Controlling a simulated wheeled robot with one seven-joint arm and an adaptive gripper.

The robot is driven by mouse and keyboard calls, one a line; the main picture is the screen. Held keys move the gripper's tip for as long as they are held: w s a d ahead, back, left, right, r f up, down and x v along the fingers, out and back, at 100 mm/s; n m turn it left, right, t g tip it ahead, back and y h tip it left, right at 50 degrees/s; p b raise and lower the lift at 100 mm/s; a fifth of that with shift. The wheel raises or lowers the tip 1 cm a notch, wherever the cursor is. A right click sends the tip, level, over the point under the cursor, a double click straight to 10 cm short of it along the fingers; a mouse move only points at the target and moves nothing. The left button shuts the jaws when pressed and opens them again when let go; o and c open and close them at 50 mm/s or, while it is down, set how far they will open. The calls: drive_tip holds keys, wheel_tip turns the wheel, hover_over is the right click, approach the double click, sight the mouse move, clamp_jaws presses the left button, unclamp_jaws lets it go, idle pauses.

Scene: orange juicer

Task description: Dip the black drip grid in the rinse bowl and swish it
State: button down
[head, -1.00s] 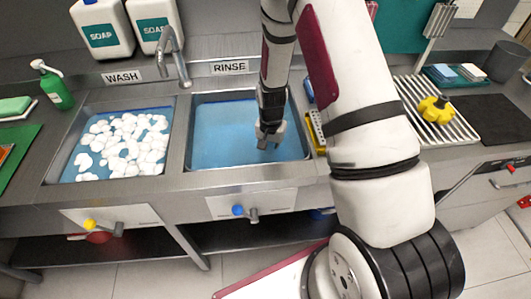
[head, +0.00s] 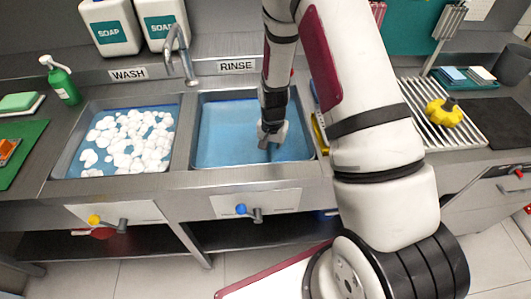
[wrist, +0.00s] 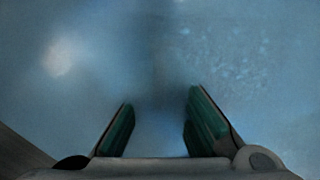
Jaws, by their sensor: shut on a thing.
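In the head view the grid cannot be seen.
The wash sink (head: 122,177) with white foam lies to the left. A steel faucet (head: 180,50) stands behind the divider between the sinks. To the right are a drain rack (head: 420,100) and a yellow knobbed piece (head: 444,112).

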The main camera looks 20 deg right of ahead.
drive_tip(key=shift+s+d, duration=0.25)
drive_tip(key=shift+d, duration=0.45)
wheel_tip(320, 180, up, 16)
drive_tip(key=p, duration=0.5)
drive_tip(key=shift+r, duration=0.15)
